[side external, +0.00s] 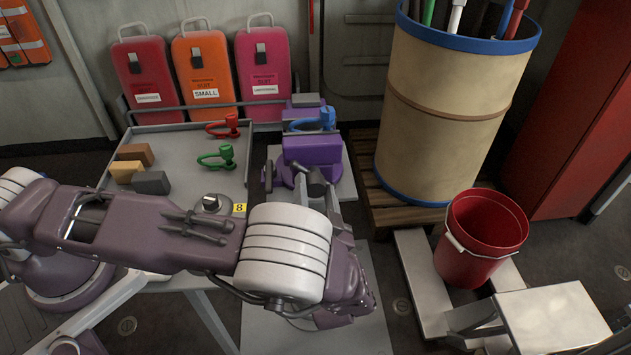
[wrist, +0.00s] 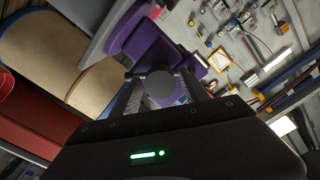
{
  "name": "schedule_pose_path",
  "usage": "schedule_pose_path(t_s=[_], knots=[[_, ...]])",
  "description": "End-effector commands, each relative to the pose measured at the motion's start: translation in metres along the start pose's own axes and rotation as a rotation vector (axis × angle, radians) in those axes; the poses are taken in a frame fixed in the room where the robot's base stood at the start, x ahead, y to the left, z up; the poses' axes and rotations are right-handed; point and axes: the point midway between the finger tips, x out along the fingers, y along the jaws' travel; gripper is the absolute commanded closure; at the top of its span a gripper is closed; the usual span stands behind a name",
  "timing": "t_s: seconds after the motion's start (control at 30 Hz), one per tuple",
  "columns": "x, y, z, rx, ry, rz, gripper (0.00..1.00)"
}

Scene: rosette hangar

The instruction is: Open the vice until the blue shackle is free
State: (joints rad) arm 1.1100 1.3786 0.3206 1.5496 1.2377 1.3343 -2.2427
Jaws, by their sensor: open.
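The purple vice (side external: 312,152) stands on a grey plate to the right of the grey table. The blue shackle (side external: 326,119) sits at the top of the vice, between its front and rear jaws; its lower part is hidden. In the wrist view the vice (wrist: 150,47) fills the upper middle, and its round grey-purple end (wrist: 160,87) faces me. My gripper (wrist: 161,92) is open, with one finger on each side of that round end; I cannot tell if they touch it. The blue shackle cannot be made out in the wrist view.
A red shackle (side external: 224,127) and a green shackle (side external: 217,157) lie on the grey table (side external: 180,142), with several small blocks (side external: 150,182) nearby. A large drum (side external: 440,110) stands to the right of the vice, on a pallet. A red bucket (side external: 482,240) stands front right.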

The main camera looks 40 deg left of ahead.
Motion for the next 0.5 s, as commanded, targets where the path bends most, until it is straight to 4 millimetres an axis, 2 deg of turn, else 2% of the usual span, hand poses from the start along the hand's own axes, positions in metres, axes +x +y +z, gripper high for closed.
schedule_pose_path(t_s=[0.07, 0.1, 0.3, 0.37, 0.5], knots=[[0.0000, 0.0000, 0.0000, 0.000, 0.000, 0.000, 0.47], [0.0000, 0.0000, 0.0001, -0.001, 0.000, 0.000, 0.51], [0.0000, 0.0000, 0.0000, -0.002, 0.000, 0.000, 0.90], [0.0000, 0.0000, 0.0000, -0.002, 0.000, 0.000, 1.00], [0.0000, 0.0000, 0.0000, -0.009, 0.000, 0.000, 1.00]])
